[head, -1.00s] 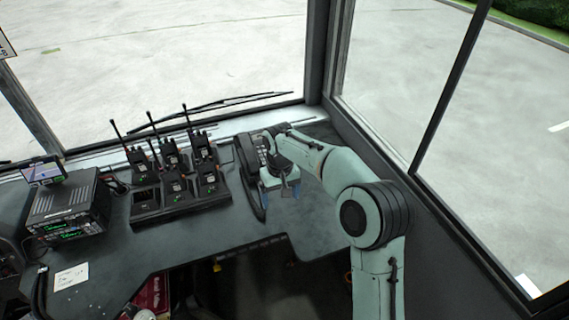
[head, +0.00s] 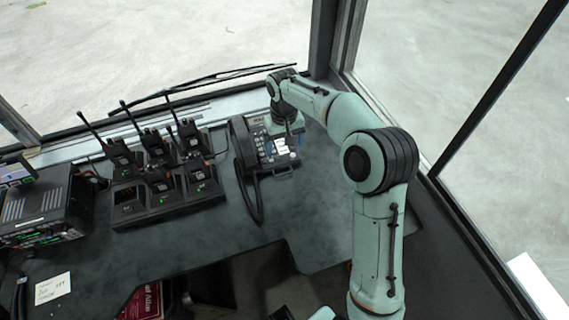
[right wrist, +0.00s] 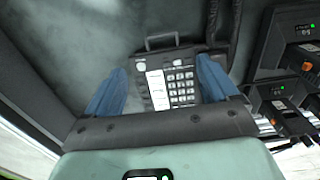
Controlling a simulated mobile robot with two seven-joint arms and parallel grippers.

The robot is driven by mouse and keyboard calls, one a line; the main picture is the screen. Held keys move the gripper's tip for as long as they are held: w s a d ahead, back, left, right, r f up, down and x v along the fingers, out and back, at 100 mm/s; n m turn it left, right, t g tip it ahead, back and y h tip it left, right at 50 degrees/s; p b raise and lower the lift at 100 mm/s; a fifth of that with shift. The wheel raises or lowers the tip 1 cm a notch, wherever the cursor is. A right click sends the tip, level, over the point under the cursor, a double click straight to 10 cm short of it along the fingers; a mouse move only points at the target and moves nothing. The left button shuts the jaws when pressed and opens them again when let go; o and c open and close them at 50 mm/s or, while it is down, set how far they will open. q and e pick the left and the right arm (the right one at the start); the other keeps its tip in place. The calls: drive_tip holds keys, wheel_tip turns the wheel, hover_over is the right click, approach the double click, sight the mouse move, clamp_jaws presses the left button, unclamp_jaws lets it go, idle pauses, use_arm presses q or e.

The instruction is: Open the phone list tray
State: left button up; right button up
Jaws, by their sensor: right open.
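A dark desk phone (head: 256,150) with a corded handset (head: 243,143) on its left side sits on the dashboard; its keypad (right wrist: 181,86) and white label strip (right wrist: 157,90) show in the right wrist view. The phone list tray's small loop handle (right wrist: 161,42) sticks out from the phone's front edge; no drawn-out list shows there. My right gripper (head: 291,140) is over the right part of the phone. In the right wrist view its two blue fingers (right wrist: 161,66) are open, one on each side of the phone, with nothing held. The handle lies beyond the fingertips. My left gripper is out of view.
A charger rack (head: 165,205) with several radios stands left of the phone, antennas upright. A black radio unit (head: 40,207) and a paper note (head: 53,288) are farther left. The windscreen and pillar (head: 325,40) close off the back. The dash right of the phone is clear.

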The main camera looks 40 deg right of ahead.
sight(284, 173)
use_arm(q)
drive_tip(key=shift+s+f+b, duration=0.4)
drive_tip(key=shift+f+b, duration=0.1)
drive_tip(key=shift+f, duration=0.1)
use_arm(e)
wheel_tip(284, 173, down, 12)
drive_tip(key=shift+s+f, duration=0.1)
drive_tip(key=shift+f, duration=0.05)
